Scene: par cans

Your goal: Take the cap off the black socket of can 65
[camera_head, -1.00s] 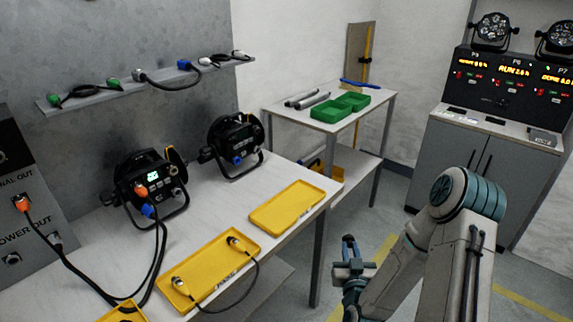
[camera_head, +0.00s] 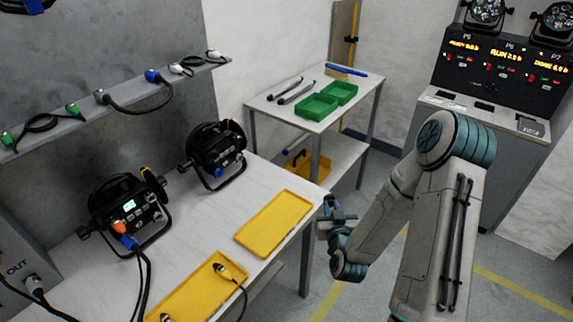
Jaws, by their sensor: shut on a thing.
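Two black par cans stand on the white bench at left. The nearer can (camera_head: 128,212) has a lit display, an orange plug (camera_head: 118,227) and a blue plug with cables. The farther can (camera_head: 215,153) has a blue connector (camera_head: 222,172) low on its face. The can numbers are too small to read, and I cannot make out a black socket or its cap on either can. My gripper (camera_head: 329,206) is beyond the bench's right edge, apart from both cans. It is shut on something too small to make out.
A yellow tray (camera_head: 238,238) lies empty near the bench edge; another tray (camera_head: 160,317) holds a cable. A wall shelf (camera_head: 85,122) carries several cables. A second table (camera_head: 268,110) bears green bins (camera_head: 312,113) and rods. A control desk (camera_head: 470,108) stands at right.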

